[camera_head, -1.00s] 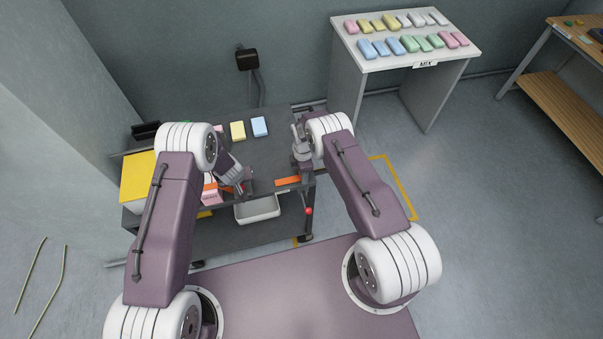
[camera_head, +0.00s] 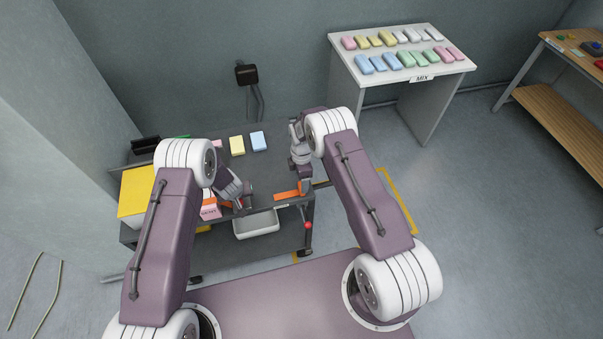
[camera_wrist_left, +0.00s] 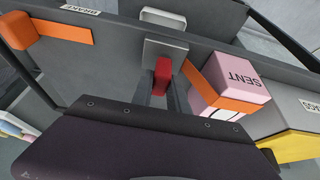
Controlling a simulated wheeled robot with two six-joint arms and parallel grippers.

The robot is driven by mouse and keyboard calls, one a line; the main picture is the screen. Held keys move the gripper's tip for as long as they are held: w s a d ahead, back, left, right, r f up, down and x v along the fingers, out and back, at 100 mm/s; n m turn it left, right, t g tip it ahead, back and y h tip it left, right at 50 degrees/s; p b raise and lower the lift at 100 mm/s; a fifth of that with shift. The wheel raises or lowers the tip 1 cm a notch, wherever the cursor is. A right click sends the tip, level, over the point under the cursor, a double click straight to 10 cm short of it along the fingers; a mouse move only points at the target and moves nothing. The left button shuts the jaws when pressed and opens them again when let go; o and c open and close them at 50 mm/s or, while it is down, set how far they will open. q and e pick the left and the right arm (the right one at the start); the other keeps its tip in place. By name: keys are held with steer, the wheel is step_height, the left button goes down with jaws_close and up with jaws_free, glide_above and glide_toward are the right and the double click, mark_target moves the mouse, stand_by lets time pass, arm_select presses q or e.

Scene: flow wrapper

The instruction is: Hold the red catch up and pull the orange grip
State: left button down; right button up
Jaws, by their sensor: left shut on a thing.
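The red catch (camera_wrist_left: 162,76) sits between the fingers of my left gripper (camera_wrist_left: 158,95) in the left wrist view, in front of a pale plate. My left gripper (camera_head: 243,203) is shut on it. The orange grip (camera_head: 286,194) is a flat strip on the front of the dark bench. In the left wrist view it is an orange bar (camera_wrist_left: 62,33) with a rounded orange end. My right gripper (camera_head: 304,187) points down at the right end of the orange grip. Whether its fingers touch the grip, or are open, is too small to tell.
A pink box (camera_wrist_left: 243,78) marked SENT, with an orange band, stands beside my left gripper. Yellow (camera_head: 237,146) and blue (camera_head: 258,141) blocks lie on the bench. A red knob (camera_head: 308,225) is low at right.

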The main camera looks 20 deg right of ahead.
arm_select(q)
steer(key=shift+w, duration=0.1)
arm_select(e)
step_height(320, 180, up, 6)
steer(key=shift+f, duration=0.15)
arm_select(q)
steer(key=shift+f+b, duration=0.7)
steer(key=shift+f, duration=0.15)
arm_select(e)
steer(key=shift+f, duration=0.75)
arm_select(q)
steer(key=c, duration=1.2)
jaws_free()
steer(key=shift+r, duration=0.1)
steer(key=v, duration=0.9)
